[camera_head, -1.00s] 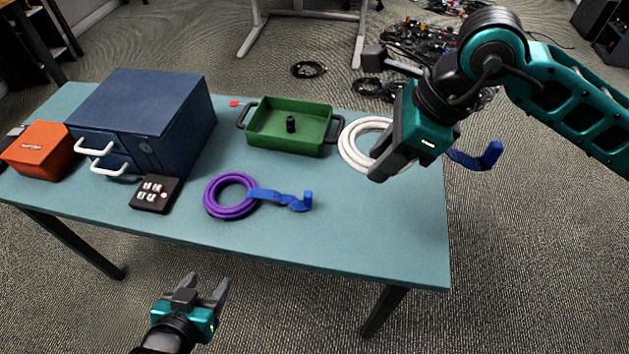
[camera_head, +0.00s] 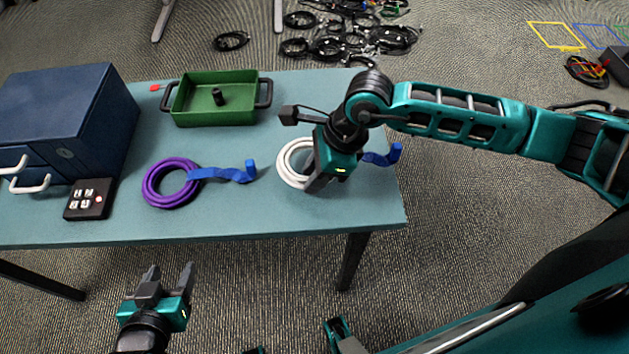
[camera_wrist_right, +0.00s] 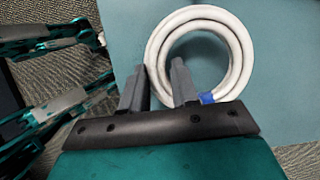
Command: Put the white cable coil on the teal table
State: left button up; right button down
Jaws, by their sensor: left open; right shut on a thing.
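The white cable coil (camera_head: 283,172) is at the right end of the teal table (camera_head: 240,223), and its ring also shows in the right wrist view (camera_wrist_right: 241,52). My right gripper (camera_head: 312,186) is shut on the near side of the coil, its fingers on either side of the cable in the wrist view (camera_wrist_right: 160,68). The coil's blue strap (camera_head: 383,157) sticks out to the right, beyond the gripper. I cannot tell whether the coil touches the tabletop. My left gripper (camera_head: 169,270) is open and empty, in front of the table's near edge.
A purple coil (camera_head: 152,190) with a blue strap lies left of the white one. A green tray (camera_head: 215,116), a black button box (camera_head: 90,199) and a blue drawer cabinet (camera_head: 75,110) also stand on the table. The front right tabletop is clear.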

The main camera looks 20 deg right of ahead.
pick_arm(q)
jog(key=shift+f, duration=0.25)
pick_arm(e)
jog(key=shift+f, duration=1.55)
pick_arm(q)
jog(key=shift+f, duration=0.1)
pick_arm(e)
jog(key=shift+f, duration=0.1)
jog(key=c, duration=0.8)
grip_release()
jog(key=shift+c, duration=0.2)
pick_arm(q)
jog(key=shift+r, duration=0.2)
pick_arm(e)
jog(key=shift+d+r, duration=0.15)
jog(key=shift+r, duration=0.25)
pick_arm(q)
jog(key=shift+s+a+p, duration=0.2)
jog(key=shift+a+p, duration=0.05)
jog(key=shift+p, duration=0.05)
pick_arm(e)
jog(key=v, duration=1.1)
pick_arm(q)
jog(key=shift+r, duration=0.1)
pick_arm(e)
jog(key=shift+s+d+r, duration=0.1)
jog(key=shift+s, duration=0.1)
